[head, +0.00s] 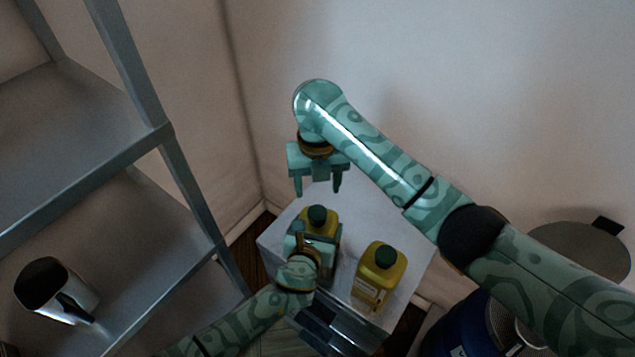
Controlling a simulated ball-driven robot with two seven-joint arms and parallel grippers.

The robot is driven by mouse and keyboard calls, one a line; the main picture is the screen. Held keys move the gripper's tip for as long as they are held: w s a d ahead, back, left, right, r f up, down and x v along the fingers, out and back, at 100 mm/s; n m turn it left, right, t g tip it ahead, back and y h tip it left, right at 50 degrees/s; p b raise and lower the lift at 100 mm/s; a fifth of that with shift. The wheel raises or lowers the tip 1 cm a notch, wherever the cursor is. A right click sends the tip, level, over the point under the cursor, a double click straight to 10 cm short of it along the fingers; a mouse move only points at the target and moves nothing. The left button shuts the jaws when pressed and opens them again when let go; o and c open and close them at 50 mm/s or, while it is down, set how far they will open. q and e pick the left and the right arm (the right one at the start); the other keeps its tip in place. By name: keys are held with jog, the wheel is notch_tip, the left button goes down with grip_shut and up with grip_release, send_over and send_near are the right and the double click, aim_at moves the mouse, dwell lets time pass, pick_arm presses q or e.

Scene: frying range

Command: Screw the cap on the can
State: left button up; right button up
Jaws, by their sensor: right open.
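A yellow can with a dark green cap (317,214) on its top stands on a small white table (385,222). My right gripper (318,189) is above and behind this cap in the head view, fingers pointing down, open and empty. My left gripper (316,238) is at the same yellow can (320,228), in front of it, and hides its lower part. Whether its fingers press on the can is not clear. A second yellow can (378,275) with a dark green cap (386,256) stands upright to the right, apart from both grippers.
A grey metal shelf rack (165,190) stands at the left, with a shiny metal cup (55,290) on its lower shelf. A blue drum (465,325) is at the lower right. A wall is close behind the table.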

aim_at(317, 212)
jog(key=n, duration=0.4)
jog(key=shift+s+n, duration=0.1)
jog(key=shift+n, duration=0.2)
jog(key=shift+f, duration=0.1)
jog(key=shift+f, duration=3.95)
jog(key=shift+c, duration=0.4)
